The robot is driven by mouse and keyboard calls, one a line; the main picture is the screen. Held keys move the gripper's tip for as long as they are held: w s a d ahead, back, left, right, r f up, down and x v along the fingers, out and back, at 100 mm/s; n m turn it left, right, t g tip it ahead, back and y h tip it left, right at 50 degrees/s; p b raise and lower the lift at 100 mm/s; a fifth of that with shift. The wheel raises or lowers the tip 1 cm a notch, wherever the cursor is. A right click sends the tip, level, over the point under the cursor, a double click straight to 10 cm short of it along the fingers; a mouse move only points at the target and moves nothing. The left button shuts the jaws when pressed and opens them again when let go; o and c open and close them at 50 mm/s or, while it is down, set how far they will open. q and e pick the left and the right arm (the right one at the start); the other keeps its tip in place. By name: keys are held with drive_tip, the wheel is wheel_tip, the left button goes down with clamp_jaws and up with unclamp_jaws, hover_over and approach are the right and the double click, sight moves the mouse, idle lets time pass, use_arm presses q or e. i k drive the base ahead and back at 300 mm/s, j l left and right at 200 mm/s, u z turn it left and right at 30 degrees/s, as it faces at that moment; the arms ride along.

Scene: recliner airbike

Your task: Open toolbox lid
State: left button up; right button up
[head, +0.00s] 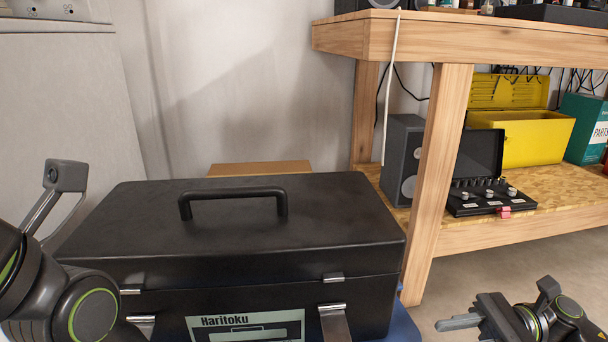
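The black toolbox (240,265) stands in front of me with its lid (330,215) down. A black handle (233,198) arches over the lid's top. On the front, a right metal latch (335,322) and a left metal latch (143,323) hang apart below small metal catches on the lid's edge. A Haritoku label sits between them. My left arm's wrist is at the toolbox's left front corner; its fingers are not visible. My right gripper (470,321) is low at the right, apart from the toolbox; its finger gap is unclear.
A wooden workbench (450,120) stands at the right, its leg close to the toolbox. Its lower shelf holds a speaker (402,155), an open black case (480,190) and a yellow box (520,135). A grey cabinet (70,120) is at the left.

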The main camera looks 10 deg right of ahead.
sight(329, 227)
drive_tip(key=k, duration=1)
